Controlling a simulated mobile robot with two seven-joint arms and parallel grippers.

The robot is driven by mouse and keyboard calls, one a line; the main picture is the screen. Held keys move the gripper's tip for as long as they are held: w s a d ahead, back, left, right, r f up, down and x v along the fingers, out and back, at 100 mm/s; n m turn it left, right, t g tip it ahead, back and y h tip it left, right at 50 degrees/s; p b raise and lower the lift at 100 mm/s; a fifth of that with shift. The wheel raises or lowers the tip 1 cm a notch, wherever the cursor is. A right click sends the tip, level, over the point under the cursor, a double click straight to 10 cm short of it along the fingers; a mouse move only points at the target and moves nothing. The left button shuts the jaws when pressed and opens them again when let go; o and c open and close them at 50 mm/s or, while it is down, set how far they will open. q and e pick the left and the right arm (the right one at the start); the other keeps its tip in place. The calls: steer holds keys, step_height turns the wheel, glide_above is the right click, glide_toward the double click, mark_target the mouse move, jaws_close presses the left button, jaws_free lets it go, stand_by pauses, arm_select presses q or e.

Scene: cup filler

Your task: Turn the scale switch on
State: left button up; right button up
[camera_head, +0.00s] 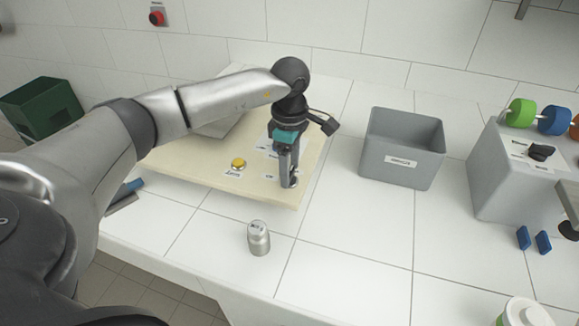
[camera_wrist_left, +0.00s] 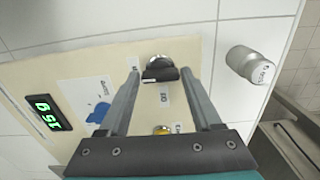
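The scale switch (camera_wrist_left: 160,69), a dark knob on a round silver base, sits on the cream board (camera_wrist_left: 60,70). In the wrist view it lies between the fingertips of my left gripper (camera_wrist_left: 160,76). The two fingers stand apart, one on either side of the knob; I cannot tell whether they touch it. In the head view my left gripper (camera_head: 288,182) points down at the front right of the board (camera_head: 215,184) and mostly hides the switch. A green lit display (camera_wrist_left: 43,112) is on the board. My right gripper does not show.
A yellow button (camera_head: 238,163) is left of the gripper. A silver capped container (camera_head: 258,238) stands in front of the board. A grey bin (camera_head: 402,172) and a grey machine (camera_head: 500,185) with a black knob (camera_head: 540,152) stand to the right. White tiles between are clear.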

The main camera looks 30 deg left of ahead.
arm_select(q)
steer(key=o, duration=0.3)
steer(key=shift+o, duration=0.2)
step_height(320, 180, up, 15)
steer(key=p, duration=0.1)
steer(key=shift+r, duration=0.15)
stand_by(0.6)
